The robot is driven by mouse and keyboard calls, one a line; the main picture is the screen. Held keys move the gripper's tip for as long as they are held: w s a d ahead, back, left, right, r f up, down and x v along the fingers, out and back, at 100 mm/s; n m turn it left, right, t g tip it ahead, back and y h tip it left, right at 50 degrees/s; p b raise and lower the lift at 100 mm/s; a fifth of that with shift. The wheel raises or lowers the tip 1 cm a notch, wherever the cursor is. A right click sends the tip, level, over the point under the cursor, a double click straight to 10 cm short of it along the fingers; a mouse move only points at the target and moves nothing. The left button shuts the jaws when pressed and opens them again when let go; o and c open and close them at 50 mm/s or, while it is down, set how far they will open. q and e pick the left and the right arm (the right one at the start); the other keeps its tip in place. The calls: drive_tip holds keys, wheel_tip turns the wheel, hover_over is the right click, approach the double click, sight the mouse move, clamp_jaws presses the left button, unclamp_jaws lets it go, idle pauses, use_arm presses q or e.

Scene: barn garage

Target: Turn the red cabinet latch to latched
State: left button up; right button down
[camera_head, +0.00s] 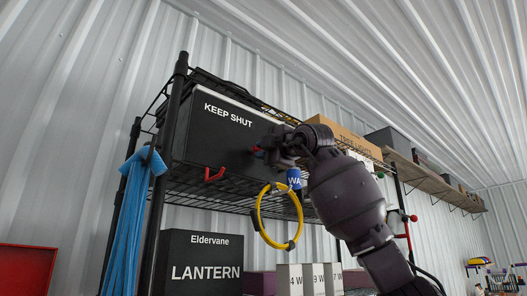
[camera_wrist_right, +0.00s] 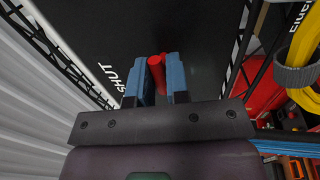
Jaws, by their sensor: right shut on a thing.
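A black cabinet (camera_head: 222,128) marked KEEP SHUT sits on a black wire shelf. My right gripper (camera_head: 262,151) reaches in from the right to the right part of its front face. A bit of red latch (camera_head: 256,149) shows at its fingertips. In the right wrist view, the blue-padded fingers (camera_wrist_right: 160,82) are shut on the red latch (camera_wrist_right: 156,70), a short red bar against the black face. Its base and exact angle are partly hidden by the fingers. A red handle-like piece (camera_head: 214,174) is on the lower left of the front. My left gripper is not in view.
A blue cloth (camera_head: 134,215) hangs from the rack's left post. A Lantern box (camera_head: 201,262) stands below. A cardboard box (camera_head: 345,138) sits to the right, behind my arm.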

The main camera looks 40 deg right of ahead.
drive_tip(key=c, duration=1.2)
unclamp_jaws()
drive_tip(key=shift+s+r, duration=0.15)
drive_tip(key=shift+o, duration=0.2)
drive_tip(key=shift+s+d+f, duration=0.1)
drive_tip(key=shift+s+f, duration=0.15)
drive_tip(key=shift+s, duration=0.15)
drive_tip(key=b+v, duration=0.1)
drive_tip(key=v, duration=0.8)
drive_tip(key=shift+s+b, duration=0.3)
drive_tip(key=shift+s, duration=0.15)
